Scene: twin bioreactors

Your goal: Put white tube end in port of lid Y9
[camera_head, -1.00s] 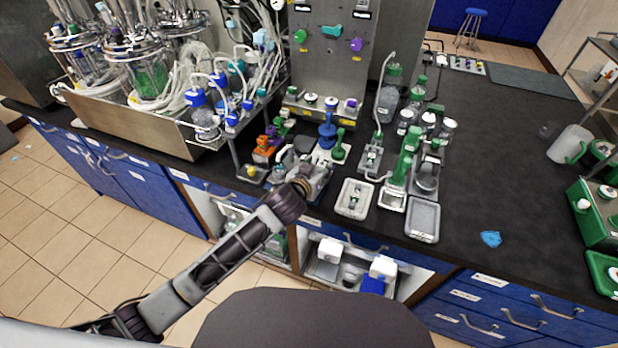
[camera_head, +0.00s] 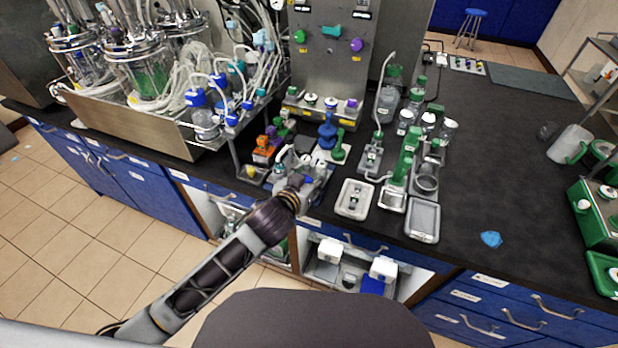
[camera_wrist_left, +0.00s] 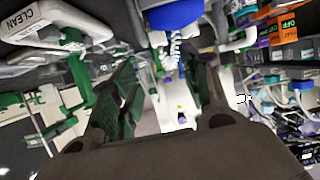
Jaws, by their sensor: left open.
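My left gripper (camera_head: 310,164) is over the front of the black bench, just in front of a blue fitting (camera_head: 327,133). In the left wrist view, its two dark green fingers (camera_wrist_left: 165,78) stand apart. A white part with a purple spot (camera_wrist_left: 180,108) shows between them; I cannot tell whether it touches either finger. A coiled white tube (camera_wrist_left: 174,42) hangs under a blue part (camera_wrist_left: 176,14) beyond the fingers. I cannot make out which piece is the white tube end. No label Y9 is readable, so I cannot tell which lid it is. My right gripper is not in view.
Blue-capped bottles (camera_head: 205,119) with tubes stand left of my arm, beside a metal tray (camera_head: 120,122) of glass vessels. Green-topped fittings (camera_head: 405,155) and grey trays (camera_head: 422,220) are to the right. The right bench is mostly clear around a blue scrap (camera_head: 491,239).

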